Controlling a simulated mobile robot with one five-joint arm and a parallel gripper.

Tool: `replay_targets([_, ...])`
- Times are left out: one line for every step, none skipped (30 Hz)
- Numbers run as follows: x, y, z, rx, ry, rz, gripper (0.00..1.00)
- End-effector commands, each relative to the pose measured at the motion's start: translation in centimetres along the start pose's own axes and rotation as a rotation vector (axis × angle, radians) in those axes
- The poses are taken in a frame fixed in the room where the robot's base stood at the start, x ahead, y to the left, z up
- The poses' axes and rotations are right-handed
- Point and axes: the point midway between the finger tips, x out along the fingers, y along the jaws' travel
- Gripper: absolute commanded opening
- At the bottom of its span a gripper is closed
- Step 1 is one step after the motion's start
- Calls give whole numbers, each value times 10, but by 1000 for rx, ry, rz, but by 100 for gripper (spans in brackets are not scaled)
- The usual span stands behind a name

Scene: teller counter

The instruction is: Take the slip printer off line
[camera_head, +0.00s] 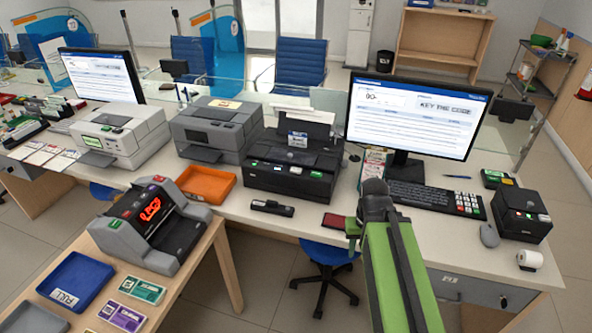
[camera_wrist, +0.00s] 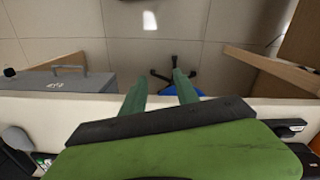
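Several printers stand on the counter, and I cannot tell for sure which is the slip printer. A black printer (camera_head: 292,168) with paper standing at its back, a small label and green lit buttons is in the middle, left of the monitor. A small black printer (camera_head: 522,213) with green and red lights stands at the right end. My gripper (camera_head: 353,232) is by the counter's front edge, right of the middle printer and touching neither. In the wrist view my gripper (camera_wrist: 160,82) shows two green fingers apart, with nothing between them.
A grey printer (camera_head: 216,130) and a white printer (camera_head: 120,134) stand to the left. A blue stool (camera_head: 328,254) is below the counter. A side table with a grey machine (camera_head: 150,228) is at left.

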Motion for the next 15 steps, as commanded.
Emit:
replay_targets([0,0,0,0,0,0,32])
replay_targets([0,0,0,0,0,0,28])
replay_targets([0,0,0,0,0,0,23])
replay_targets([0,0,0,0,0,0,19])
replay_targets([0,0,0,0,0,0,15])
replay_targets([0,0,0,0,0,0,10])
replay_targets([0,0,0,0,0,0,6])
replay_targets([0,0,0,0,0,0,2])
replay_targets([0,0,0,0,0,0,0])
replay_targets([0,0,0,0,0,0,0])
replay_targets([0,0,0,0,0,0,0])
replay_targets([0,0,0,0,0,0,0])
replay_targets([0,0,0,0,0,0,0])
replay_targets([0,0,0,0,0,0,0])
replay_targets([0,0,0,0,0,0,0])
